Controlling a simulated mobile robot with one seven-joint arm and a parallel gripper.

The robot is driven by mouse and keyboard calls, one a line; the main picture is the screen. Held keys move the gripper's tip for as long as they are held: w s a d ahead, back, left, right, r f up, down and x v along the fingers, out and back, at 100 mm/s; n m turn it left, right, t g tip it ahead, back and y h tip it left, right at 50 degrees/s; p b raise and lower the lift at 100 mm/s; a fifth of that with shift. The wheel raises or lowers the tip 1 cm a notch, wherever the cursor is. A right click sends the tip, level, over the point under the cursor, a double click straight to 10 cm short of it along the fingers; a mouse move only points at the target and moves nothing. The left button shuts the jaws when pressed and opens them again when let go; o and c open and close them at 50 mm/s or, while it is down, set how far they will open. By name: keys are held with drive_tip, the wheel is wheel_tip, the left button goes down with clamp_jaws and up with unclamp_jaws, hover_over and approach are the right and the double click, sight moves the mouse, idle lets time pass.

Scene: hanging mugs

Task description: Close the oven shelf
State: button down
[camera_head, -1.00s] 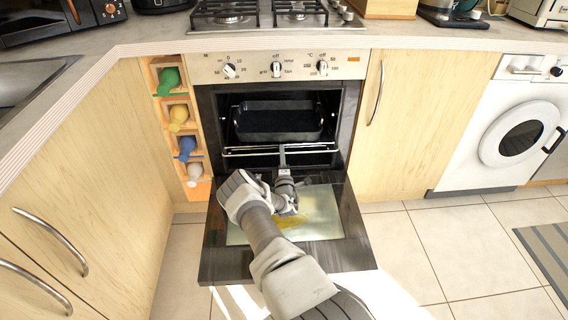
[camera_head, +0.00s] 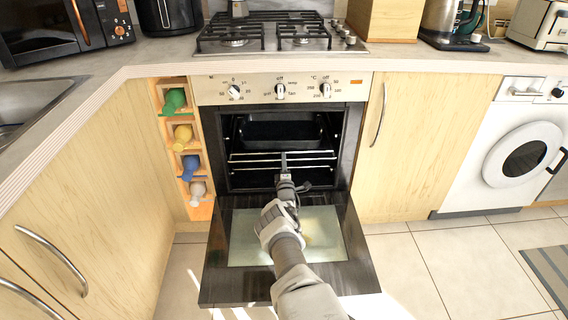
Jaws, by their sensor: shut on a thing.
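The oven (camera_head: 280,88) stands straight ahead with its door (camera_head: 219,255) folded down flat. The wire shelf (camera_head: 245,160) shows as thin metal rails across the oven opening. A dark tray (camera_head: 280,132) is deeper inside, in shadow. My gripper (camera_head: 284,163) reaches in over the door and is shut on the shelf's front rail near its middle. My arm hides part of the door glass. I cannot tell exactly how far the shelf stands out of the oven.
A hob (camera_head: 270,36) is above the oven. A bottle rack (camera_head: 183,140) stands left of it, with a cupboard (camera_head: 420,140) and a washing machine (camera_head: 525,150) to the right.

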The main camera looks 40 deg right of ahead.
drive_tip(key=shift+w+d, duration=0.15)
idle(0.3)
drive_tip(key=c, duration=1)
unclamp_jaws()
drive_tip(key=shift+o, duration=0.2)
drive_tip(key=p+v, duration=0.8)
drive_tip(key=v, duration=0.9)
drive_tip(key=shift+s, duration=0.3)
drive_tip(key=shift+w, duration=0.1)
